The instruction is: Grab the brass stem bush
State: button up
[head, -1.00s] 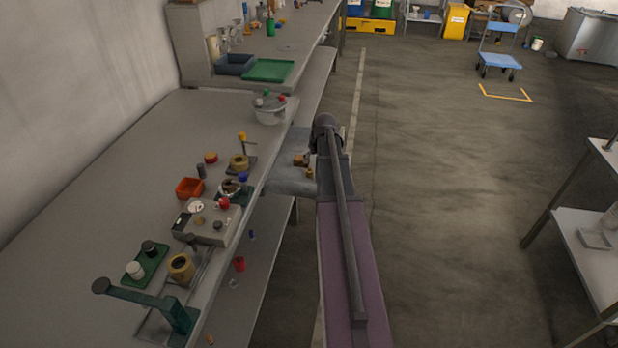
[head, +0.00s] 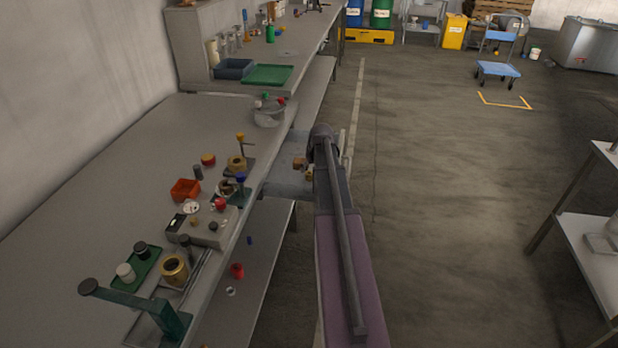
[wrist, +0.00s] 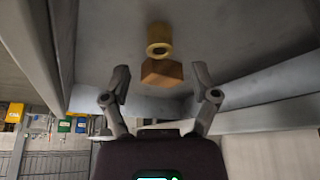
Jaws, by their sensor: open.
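A short brass-coloured bush (wrist: 159,40) with a round hole shows in the wrist view, beyond the fingertips. It also shows in the head view (head: 308,174), small and partly beside my arm. A brown block (wrist: 161,72) sits nearer to my gripper than the bush, in line between the fingers; whether the two touch is unclear. My gripper (wrist: 160,68) is open, its fingers wide apart on either side of the block's line, with nothing held. In the head view my arm hides the gripper.
The bush and block are on a grey surface (head: 283,181) with raised edges, beside the long bench (head: 90,200). The bench holds a red tray (head: 185,189), a green press-like stand (head: 140,303) and another brass ring (head: 173,269).

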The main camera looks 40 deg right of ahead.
aim_at(309, 173)
jog(key=shift+b+x, duration=2.35)
jog(key=shift+x, duration=0.25)
jog(key=shift+w, duration=0.15)
grip_shut()
